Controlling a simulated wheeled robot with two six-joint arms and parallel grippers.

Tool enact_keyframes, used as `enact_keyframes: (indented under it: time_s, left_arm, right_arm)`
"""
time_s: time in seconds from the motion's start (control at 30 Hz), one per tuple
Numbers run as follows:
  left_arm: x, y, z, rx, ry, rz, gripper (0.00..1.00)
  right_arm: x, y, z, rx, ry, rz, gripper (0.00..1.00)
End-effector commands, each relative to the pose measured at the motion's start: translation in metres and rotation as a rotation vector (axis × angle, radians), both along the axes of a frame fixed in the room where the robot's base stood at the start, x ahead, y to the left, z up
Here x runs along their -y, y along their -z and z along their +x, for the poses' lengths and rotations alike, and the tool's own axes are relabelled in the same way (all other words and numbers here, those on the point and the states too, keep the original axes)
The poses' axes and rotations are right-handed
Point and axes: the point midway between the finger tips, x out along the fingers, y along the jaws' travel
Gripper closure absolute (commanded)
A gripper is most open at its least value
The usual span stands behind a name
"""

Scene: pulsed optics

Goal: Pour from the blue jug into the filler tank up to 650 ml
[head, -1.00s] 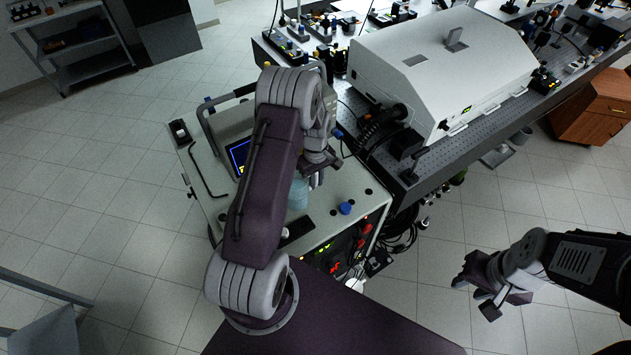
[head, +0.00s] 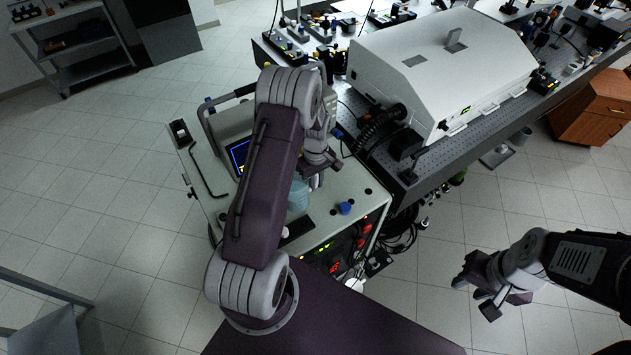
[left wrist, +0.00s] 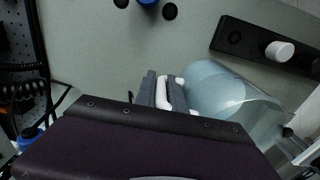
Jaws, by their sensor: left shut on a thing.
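The blue jug (head: 298,196) is a translucent pale-blue vessel over the cart top, partly hidden by my left arm in the head view. In the left wrist view the jug (left wrist: 222,92) lies aslant in the picture, beside my left gripper (left wrist: 168,92). That gripper is shut on the jug's white handle. My left gripper (head: 322,165) also shows in the head view, above the cart. A clear edge with marks (left wrist: 303,148) shows at the lower right of the wrist view; I cannot tell whether it is the filler tank. My right gripper (head: 476,287) is empty, apparently open, over the floor.
The cart top (head: 205,165) carries a blue knob (head: 345,208), a black hex key (head: 208,178) and a screen unit (head: 238,155). The optical table (head: 440,160) with a large white housing (head: 440,65) stands close to the right. Cables hang between them.

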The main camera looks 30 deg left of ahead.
Motion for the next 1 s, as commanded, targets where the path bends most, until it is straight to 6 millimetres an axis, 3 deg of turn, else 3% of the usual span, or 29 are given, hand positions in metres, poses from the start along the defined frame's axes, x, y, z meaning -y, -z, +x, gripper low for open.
enact_keyframes:
  time_s: [0.77,0.8,0.87,1.0]
  left_arm:
    - [0.000,0.012,0.000,0.001,0.000,0.000,1.00]
    - [0.000,0.012,0.000,0.001,0.000,0.000,0.74]
    - [0.000,0.012,0.000,0.001,0.000,0.000,0.60]
    - [0.000,0.012,0.000,0.000,0.000,0.000,0.60]
  right_arm:
    - [0.000,0.009,0.000,0.000,0.000,0.000,0.65]
    - [0.000,0.009,0.000,0.000,0.000,0.000,0.65]
    - [0.000,0.009,0.000,0.000,0.000,0.000,0.65]
    - [0.000,0.009,0.000,0.000,0.000,0.000,0.65]
